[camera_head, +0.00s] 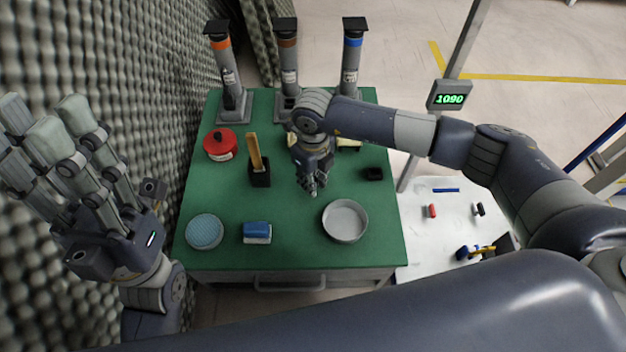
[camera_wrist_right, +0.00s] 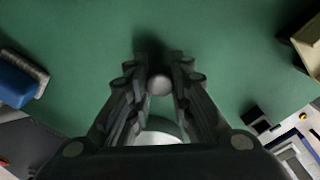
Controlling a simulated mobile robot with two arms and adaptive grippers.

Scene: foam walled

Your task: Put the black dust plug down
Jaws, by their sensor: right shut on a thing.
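My right gripper (camera_head: 312,188) is above the green tabletop, between the brush pot and the grey dish. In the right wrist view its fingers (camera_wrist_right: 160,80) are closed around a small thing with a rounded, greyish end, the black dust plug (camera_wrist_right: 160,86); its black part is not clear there. In the head view the fingers hide the plug. A dark patch lies on the green top just beyond the fingertips. My left gripper (camera_head: 66,150) is raised at the left by the foam wall, its fingers apart and empty.
On the green table (camera_head: 290,220) are a grey dish (camera_head: 345,222), blue sponge block (camera_head: 257,232), round blue pad (camera_head: 205,231), black brush pot (camera_head: 260,176), red tin (camera_head: 220,146) and small black block (camera_head: 373,173). Several capped columns stand behind. Bare green lies left of the dish.

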